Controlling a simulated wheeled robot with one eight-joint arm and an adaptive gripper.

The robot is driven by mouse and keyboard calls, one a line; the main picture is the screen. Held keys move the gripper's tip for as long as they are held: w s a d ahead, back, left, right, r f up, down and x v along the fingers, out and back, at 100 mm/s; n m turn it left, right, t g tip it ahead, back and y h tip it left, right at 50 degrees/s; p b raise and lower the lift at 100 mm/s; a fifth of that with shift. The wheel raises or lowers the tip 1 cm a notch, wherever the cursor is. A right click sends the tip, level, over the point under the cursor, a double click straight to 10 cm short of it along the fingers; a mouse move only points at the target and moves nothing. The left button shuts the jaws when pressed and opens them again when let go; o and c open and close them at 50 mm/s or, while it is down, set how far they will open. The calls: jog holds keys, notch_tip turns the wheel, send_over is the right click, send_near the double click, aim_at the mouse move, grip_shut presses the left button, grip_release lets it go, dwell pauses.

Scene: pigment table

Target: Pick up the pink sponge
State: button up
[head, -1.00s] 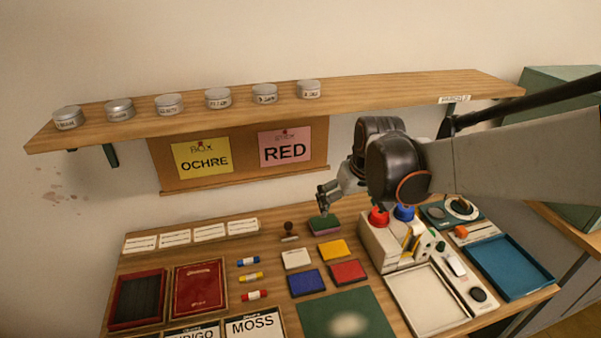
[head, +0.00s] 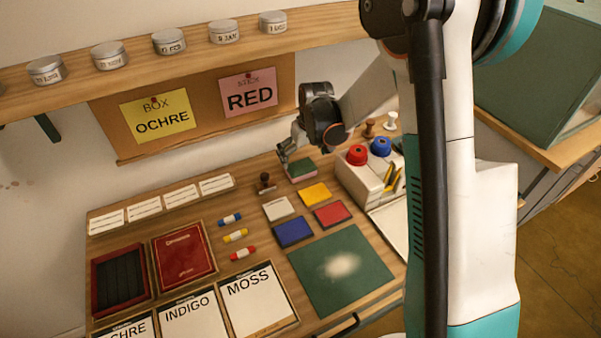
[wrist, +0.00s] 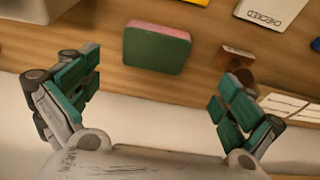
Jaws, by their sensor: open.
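The pink sponge (head: 301,171) lies on the table near its back edge, with a green layer on top and pink below. In the wrist view the sponge (wrist: 156,50) shows its green face with a pink strip along the far edge. My gripper (head: 286,151) is beside and slightly above the sponge, on its wall side. In the wrist view my gripper (wrist: 160,78) is open and empty, its two green-padded fingers wide apart. The sponge lies ahead of the gap between them, and neither finger appears to touch it.
A wooden stamp (head: 265,183) stands left of the sponge. A white holder (head: 362,182) with red and blue tops is to its right. Yellow (head: 315,194) and white (head: 277,209) pads lie in front. The shelf (head: 190,62) with tins hangs above.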

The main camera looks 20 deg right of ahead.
aim_at(301, 167)
jog(key=b+x, duration=0.1)
jog(key=x, duration=0.1)
jog(key=b+x, duration=0.1)
jog(key=x, duration=0.2)
jog(key=b+x, duration=0.1)
jog(key=x, duration=0.2)
jog(key=shift+w+d, duration=0.1)
jog(key=shift+d, duration=0.2)
jog(key=shift+r, duration=0.1)
jog(key=c, duration=0.8)
jog(key=shift+o, duration=0.2)
notch_tip(301, 167, up, 10)
jog(key=p, duration=0.3)
jog(key=shift+p, duration=0.35)
jog(key=shift+c, duration=1.1)
